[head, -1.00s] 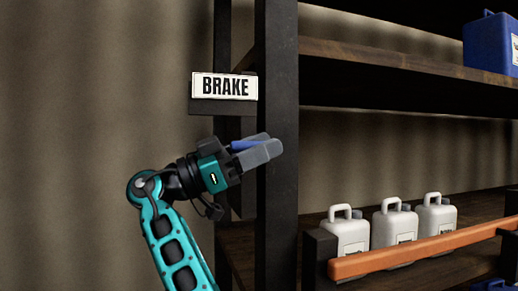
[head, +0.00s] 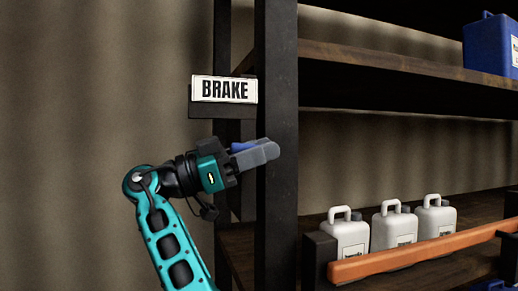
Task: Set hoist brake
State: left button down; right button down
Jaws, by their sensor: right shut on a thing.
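A white sign reading BRAKE (head: 224,89) is fixed on a dark bracket at the left post of the shelf rack. My right gripper (head: 262,152) is just below the sign, in front of the dark post (head: 276,215). Its grey fingers are shut on a blue piece (head: 242,147), of which only a small part shows between them. The rest of the blue piece is hidden by the fingers, so I cannot tell its full shape or what it is fixed to. My left gripper is not in view.
Several white jugs (head: 394,228) stand on the lower shelf behind an orange bar (head: 420,251). A blue container (head: 489,44) stands on the upper shelf (head: 400,62) at the right. Left of the rack is bare corrugated wall (head: 90,120).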

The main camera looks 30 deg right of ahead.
jog(key=y+p, duration=0.2)
jog(key=y, duration=0.1)
jog(key=shift+r+t, duration=0.2)
jog(key=shift+t, duration=0.2)
jog(key=shift+a+f+t+y+p, duration=0.1)
jog(key=shift+t+y+p, duration=0.2)
jog(key=shift+y+p, duration=0.75)
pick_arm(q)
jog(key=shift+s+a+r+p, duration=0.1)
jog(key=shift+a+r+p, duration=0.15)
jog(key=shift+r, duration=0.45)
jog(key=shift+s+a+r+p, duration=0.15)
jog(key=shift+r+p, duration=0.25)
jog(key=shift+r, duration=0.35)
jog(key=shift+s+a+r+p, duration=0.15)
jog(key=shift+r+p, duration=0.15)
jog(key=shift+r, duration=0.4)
pick_arm(e)
jog(key=shift+f+n+t+y, duration=0.25)
jog(key=shift+n+t+y, duration=0.05)
jog(key=shift+y, duration=0.25)
jog(key=c, duration=1)
grip_release()
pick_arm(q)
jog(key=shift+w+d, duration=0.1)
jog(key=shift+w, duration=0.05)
pick_arm(e)
jog(key=shift+o, duration=0.2)
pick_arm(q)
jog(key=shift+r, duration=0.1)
